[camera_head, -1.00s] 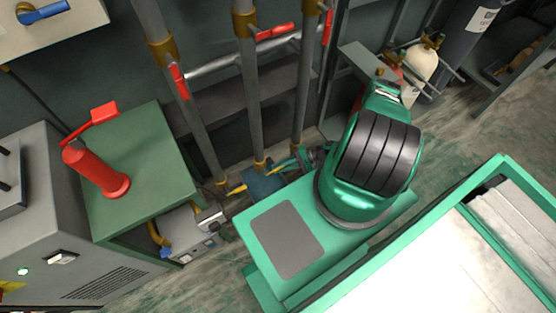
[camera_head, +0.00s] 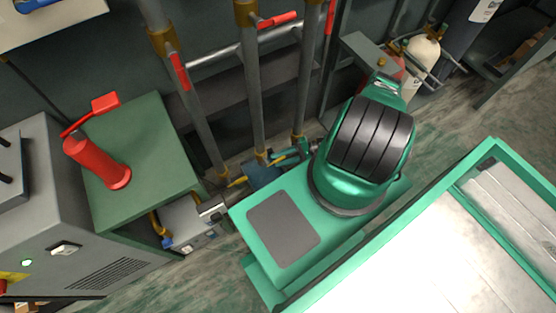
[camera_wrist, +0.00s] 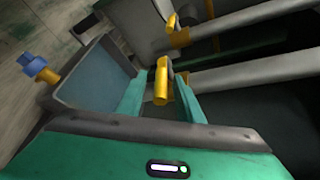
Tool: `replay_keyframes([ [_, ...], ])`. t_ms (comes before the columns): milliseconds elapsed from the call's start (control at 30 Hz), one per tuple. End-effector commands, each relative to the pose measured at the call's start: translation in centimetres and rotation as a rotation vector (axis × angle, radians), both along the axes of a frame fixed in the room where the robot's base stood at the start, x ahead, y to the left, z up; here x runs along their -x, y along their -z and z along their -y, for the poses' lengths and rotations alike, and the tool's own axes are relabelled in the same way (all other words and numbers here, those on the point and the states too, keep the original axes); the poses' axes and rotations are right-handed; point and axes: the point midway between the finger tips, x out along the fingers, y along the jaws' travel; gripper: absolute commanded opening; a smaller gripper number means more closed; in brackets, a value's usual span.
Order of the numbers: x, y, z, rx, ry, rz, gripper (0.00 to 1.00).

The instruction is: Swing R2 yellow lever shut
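A yellow lever (camera_wrist: 162,82) stands between the two green fingers of my gripper (camera_wrist: 160,98) in the wrist view. The fingers are spread, one on each side of it, with gaps that seem to remain. In the head view my gripper (camera_head: 290,155) is low beside the foot of the pipes, partly hidden by my arm. A second yellow lever (camera_wrist: 171,21) is farther off on another pipe in the wrist view. A yellow lever at the left pipe's foot also shows in the head view (camera_head: 238,182). No label is readable, so I cannot tell which is R2.
Upright grey pipes (camera_head: 254,90) with red handles (camera_head: 179,72) rise behind my gripper. A blue-grey box (camera_wrist: 97,72) is close on the left in the wrist view. A red cylinder (camera_head: 96,162) stands on a green cabinet (camera_head: 145,150). Gas bottles (camera_head: 424,52) stand at the back right.

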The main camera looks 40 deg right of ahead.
Motion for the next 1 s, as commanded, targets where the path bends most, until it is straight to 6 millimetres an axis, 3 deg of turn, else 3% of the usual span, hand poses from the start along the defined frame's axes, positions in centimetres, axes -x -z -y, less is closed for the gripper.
replay_keyframes([
  [167,0.3,-0.3,1.0,0.003,0.002,0.001,0.33],
  [700,3.6,-3.0,8.5,0.0,0.001,-0.001,0.33],
  [1000,4.1,-3.3,9.4,-0.001,-0.001,-0.001,0.33],
])
